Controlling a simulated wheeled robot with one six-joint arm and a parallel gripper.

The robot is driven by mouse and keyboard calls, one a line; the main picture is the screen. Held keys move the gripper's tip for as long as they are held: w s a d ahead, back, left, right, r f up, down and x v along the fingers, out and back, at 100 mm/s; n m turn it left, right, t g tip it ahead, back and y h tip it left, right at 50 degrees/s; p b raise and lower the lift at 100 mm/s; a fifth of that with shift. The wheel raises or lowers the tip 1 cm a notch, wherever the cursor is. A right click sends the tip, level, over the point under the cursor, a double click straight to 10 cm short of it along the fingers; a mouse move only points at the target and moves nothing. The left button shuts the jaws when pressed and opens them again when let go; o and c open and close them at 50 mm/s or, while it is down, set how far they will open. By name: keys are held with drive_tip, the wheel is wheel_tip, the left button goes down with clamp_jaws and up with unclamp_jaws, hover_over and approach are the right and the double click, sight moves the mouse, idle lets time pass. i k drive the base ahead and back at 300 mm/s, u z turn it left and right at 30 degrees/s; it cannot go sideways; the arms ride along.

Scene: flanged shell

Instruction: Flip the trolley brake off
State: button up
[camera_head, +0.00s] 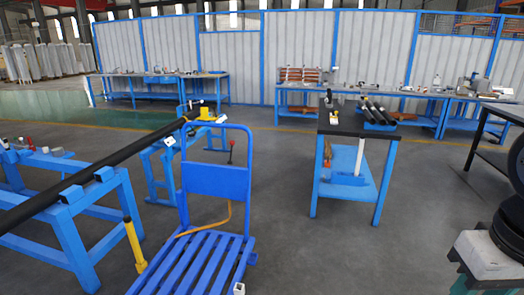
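A blue trolley (187,264) with a slatted deck stands at the lower middle. Its upright handle frame carries a solid blue panel (215,181). An orange-yellow curved strip (229,214) runs from the deck up behind the panel. The trolley's wheels are not clearly visible. My gripper is not in view.
A long black pipe (100,174) rests on blue stands (75,240) at left. A yellow post (134,246) stands near the trolley's left side. A blue workbench (384,190) stands right of it, with free grey floor between. Black round parts and a grey block (489,255) fill the lower right.

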sight(231, 142)
drive_tip(key=u, duration=0.3)
drive_tip(key=i, duration=1.2)
drive_tip(key=u, duration=0.35)
drive_tip(key=k, duration=0.7)
drive_tip(key=z, duration=0.35)
drive_tip(key=i, duration=1.45)
drive_tip(key=u, duration=0.6)
